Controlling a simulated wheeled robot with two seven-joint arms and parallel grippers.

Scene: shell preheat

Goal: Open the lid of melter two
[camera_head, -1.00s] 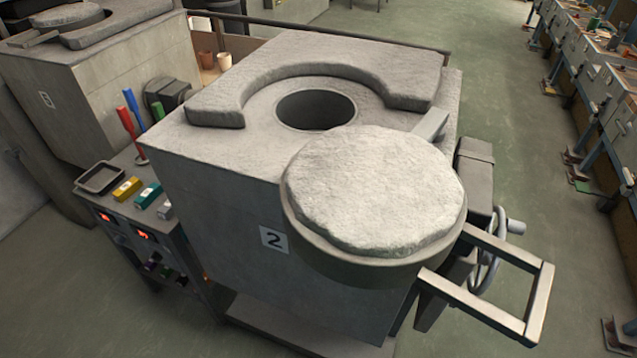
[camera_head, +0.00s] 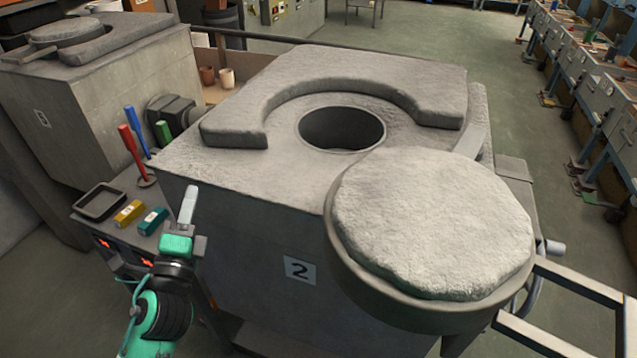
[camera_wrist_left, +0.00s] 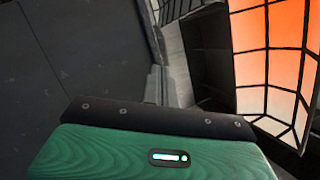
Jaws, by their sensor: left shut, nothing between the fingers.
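Melter two (camera_head: 235,240) is a grey block-shaped furnace with a "2" label (camera_head: 299,269) on its front. Its round, rough-topped lid (camera_head: 430,225) is swung aside to the front right, clear of the dark round opening (camera_head: 342,128). A metal frame handle (camera_head: 575,285) extends from the lid side at the right edge. My left gripper (camera_head: 189,190) is shut and empty, pointing up in front of the melter's left front corner, apart from the lid. The left wrist view shows its green housing (camera_wrist_left: 160,155); the fingers there look pale and partly dark. My right gripper is not in view.
A side stand with a black tray (camera_head: 100,202), yellow block (camera_head: 129,213) and teal block (camera_head: 152,221) is at the left. Red and blue rods (camera_head: 131,143) stand behind it. Another melter (camera_head: 80,110) is at the back left. Open floor (camera_head: 440,50) lies behind and right.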

